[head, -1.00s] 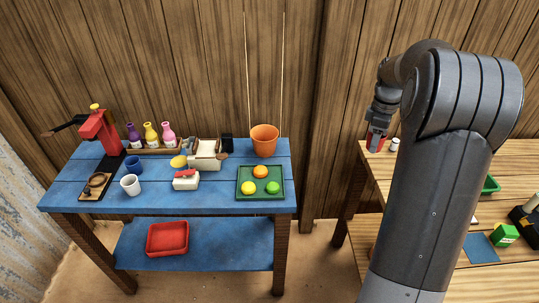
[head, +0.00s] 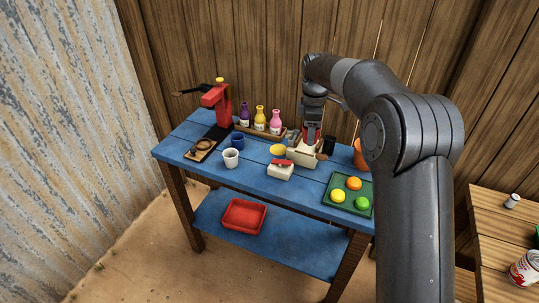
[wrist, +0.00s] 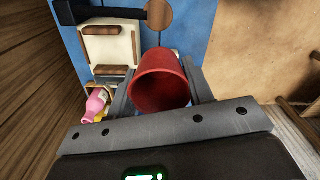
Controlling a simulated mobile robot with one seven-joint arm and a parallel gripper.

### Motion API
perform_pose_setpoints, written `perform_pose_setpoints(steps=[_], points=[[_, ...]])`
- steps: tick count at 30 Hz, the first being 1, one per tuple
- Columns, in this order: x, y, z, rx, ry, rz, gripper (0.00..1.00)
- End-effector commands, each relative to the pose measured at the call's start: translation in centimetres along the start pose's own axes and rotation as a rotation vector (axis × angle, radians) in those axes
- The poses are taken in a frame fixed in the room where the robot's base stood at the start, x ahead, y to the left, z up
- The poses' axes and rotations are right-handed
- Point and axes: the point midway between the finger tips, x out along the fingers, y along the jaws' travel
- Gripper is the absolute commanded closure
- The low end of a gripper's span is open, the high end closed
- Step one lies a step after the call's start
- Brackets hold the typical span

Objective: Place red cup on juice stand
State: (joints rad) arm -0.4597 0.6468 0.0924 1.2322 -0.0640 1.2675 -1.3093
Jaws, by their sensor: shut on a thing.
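The red cup (wrist: 160,82) is held between the two grey fingers of my gripper (wrist: 163,72) in the wrist view, its open mouth facing the camera. In the head view my gripper (head: 311,125) is over the back of the blue table, in front of or above a cream box (head: 303,153); the cup shows there only as a small red patch. At the table's left stands a red lever press (head: 216,103) on a dark base, with a wooden board and ring (head: 202,149) at its front. I cannot tell which part is called the juice stand.
A white cup (head: 231,158) and blue cup (head: 238,141) stand right of the board. Several bottles (head: 260,118) line the back. A red bin (head: 244,216) sits on the lower shelf.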

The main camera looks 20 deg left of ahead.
Motion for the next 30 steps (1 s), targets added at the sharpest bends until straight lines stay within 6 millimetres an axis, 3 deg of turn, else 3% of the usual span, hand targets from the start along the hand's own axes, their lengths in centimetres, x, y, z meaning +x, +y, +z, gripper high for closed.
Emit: perform_pose_setpoints(steps=[1, 3, 9, 20, 23, 30], points=[[0.1, -0.1, -1.9, -0.026, 0.001, 0.0, 0.75], [0.1, -0.3, -3.8, -0.052, 0.002, 0.0, 0.75], [0.2, -0.9, -7.7, -0.107, 0.006, 0.0, 0.75], [5.2, -0.9, -7.8, -0.103, 0.006, -0.001, 0.75], [6.2, -0.7, -9.0, -0.105, 0.006, -0.002, 0.75], [9.5, -0.1, -14.4, -0.106, 0.004, -0.002, 0.75]])
